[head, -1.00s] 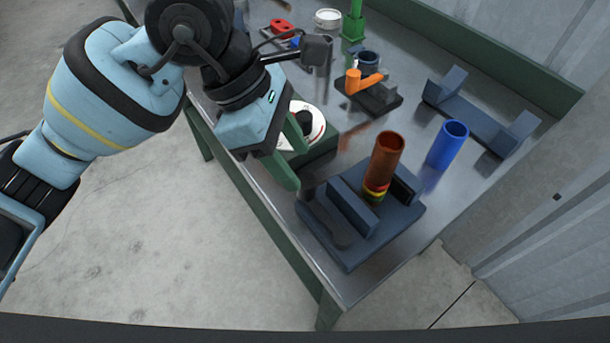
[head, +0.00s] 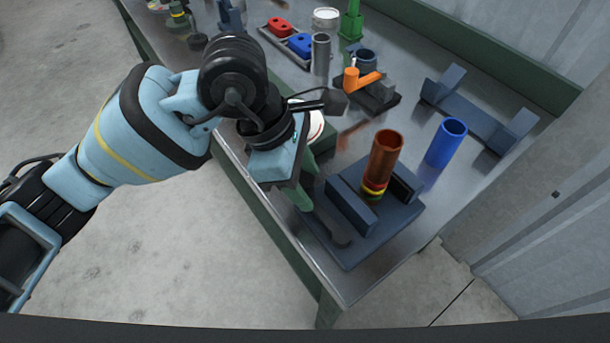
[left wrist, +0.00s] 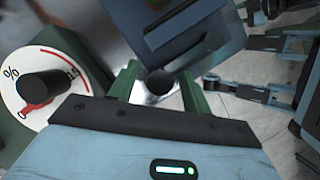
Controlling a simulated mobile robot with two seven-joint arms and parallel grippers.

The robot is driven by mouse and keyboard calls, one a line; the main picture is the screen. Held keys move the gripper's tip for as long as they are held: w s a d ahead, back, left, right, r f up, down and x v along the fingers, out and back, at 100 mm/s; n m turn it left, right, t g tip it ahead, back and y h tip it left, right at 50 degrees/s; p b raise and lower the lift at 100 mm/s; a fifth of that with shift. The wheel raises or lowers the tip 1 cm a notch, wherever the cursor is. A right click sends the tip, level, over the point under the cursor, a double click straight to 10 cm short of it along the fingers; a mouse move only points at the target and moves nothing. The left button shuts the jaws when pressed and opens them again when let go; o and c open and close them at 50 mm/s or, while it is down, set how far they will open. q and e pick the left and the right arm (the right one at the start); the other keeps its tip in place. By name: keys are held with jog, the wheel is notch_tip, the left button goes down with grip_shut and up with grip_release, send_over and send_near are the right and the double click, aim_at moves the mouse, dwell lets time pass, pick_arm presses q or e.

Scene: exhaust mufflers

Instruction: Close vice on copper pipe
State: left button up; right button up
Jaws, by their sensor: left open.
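The blue-grey vice (head: 408,222) sits on the near corner of the metal bench, its two upright jaws apart. The copper pipe (head: 386,155) stands upright between the jaws, with coloured rings at its lower end. A gap shows between the pipe and the left jaw (head: 350,205). My left gripper (head: 304,182) is open beside the vice's left end. In the left wrist view, a dark round knob (left wrist: 158,82) shows between its fingers, apart from both; the vice body (left wrist: 195,40) is just beyond. My right gripper is not in view.
A white dial (left wrist: 42,92) on a green box stands close to my left gripper. A blue cup (head: 446,143) stands right of the vice. An orange-handled valve (head: 362,80), a grey cylinder (head: 320,54) and a blue-grey bracket (head: 478,118) are farther back.

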pick_arm(q)
jog(key=shift+f, duration=0.15)
jog(key=shift+c, duration=0.4)
grip_shut()
